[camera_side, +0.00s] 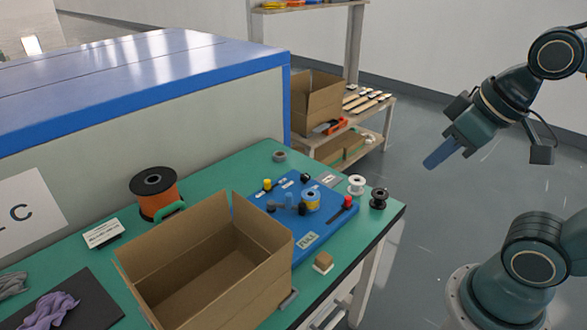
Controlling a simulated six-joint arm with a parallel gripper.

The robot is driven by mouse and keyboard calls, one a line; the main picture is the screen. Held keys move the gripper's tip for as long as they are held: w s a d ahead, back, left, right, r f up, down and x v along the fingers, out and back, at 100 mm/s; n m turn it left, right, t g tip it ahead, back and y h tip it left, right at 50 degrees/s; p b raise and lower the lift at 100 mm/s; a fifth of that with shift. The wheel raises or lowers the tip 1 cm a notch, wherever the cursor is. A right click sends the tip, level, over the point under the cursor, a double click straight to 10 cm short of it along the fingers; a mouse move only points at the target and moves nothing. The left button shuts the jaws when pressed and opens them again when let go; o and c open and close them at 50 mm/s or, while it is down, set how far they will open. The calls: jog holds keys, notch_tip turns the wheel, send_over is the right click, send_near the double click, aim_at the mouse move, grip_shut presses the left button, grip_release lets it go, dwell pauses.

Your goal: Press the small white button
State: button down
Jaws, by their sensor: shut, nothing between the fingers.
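My gripper (441,155) is shut and empty. Its blue fingers point down and left, in the air to the right of the table and well apart from it. A blue board (325,228) lies on the green table (262,159) and carries yellow, red and dark knobs, a yellow-blue spool and small pale labels. A small block (323,262) with a brown top and a whitish base sits at the board's front right. I cannot clearly make out a small white button; the parts are too small to tell.
An open cardboard box (264,232) stands at the table's front. An orange spool (155,195) stands behind it on the left. A white spool (356,185) and a black spool (379,198) stand near the right edge. Wooden shelves (385,108) stand behind. The space between gripper and table is clear.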

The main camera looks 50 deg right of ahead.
jog(key=w+a+f+n+t, duration=0.1)
jog(key=w+n, duration=0.2)
jog(key=w, duration=1)
jog(key=w+a+f+n+t, duration=0.1)
jog(key=w+a+n, duration=0.15)
jog(key=w, duration=0.95)
jog(key=w+a+f+n+y, duration=0.1)
jog(key=w+f+n, duration=0.2)
jog(key=w+f, duration=0.6)
jog(key=w+a+f+n+t+y, duration=0.1)
jog(key=w+a+f+n, duration=0.1)
jog(key=w+f, duration=0.8)
jog(key=shift+w+a+n, duration=0.2)
jog(key=shift+w+n, duration=0.05)
jog(key=shift+n, duration=0.2)
jog(key=shift+f, duration=4.35)
